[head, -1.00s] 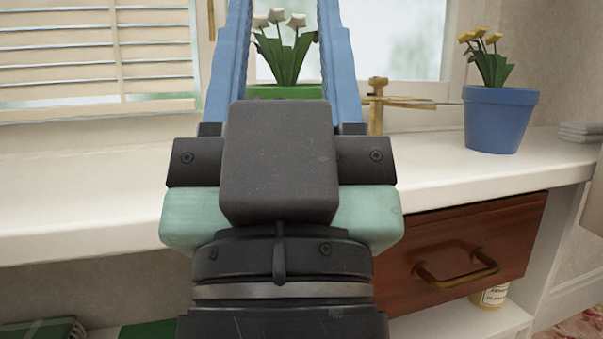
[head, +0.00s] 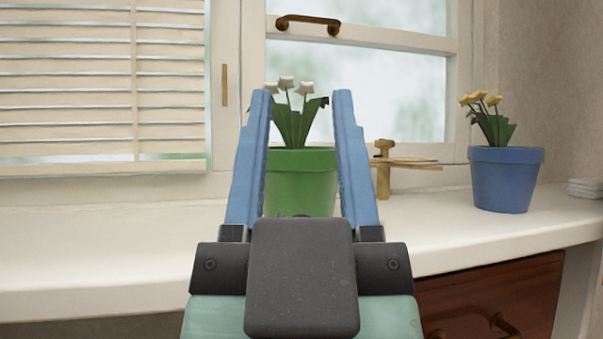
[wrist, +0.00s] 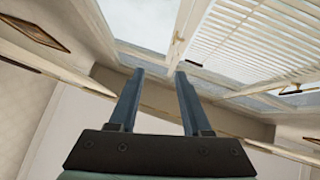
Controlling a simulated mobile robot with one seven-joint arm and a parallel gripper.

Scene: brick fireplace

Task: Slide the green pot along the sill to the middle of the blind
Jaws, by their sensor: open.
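The green pot (head: 300,178) with white tulips stands upright on the white sill (head: 90,235), in front of the window and right of the blind (head: 70,85). My gripper (head: 302,95) is open, its two blue fingers showing left and right of the pot in the head view. The fingers overlap the pot's side edges in the picture; I cannot tell whether they touch it or how far in front they are. My gripper hides the pot's base. The wrist view shows my open fingers (wrist: 157,75) and the blind (wrist: 255,45), but no pot.
A brass window stay (head: 384,168) sits just right of the green pot. A blue pot (head: 505,180) with yellow flowers stands farther right, near a small white stack (head: 586,188). The sill left of the green pot is clear. A brown drawer (head: 530,290) is below.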

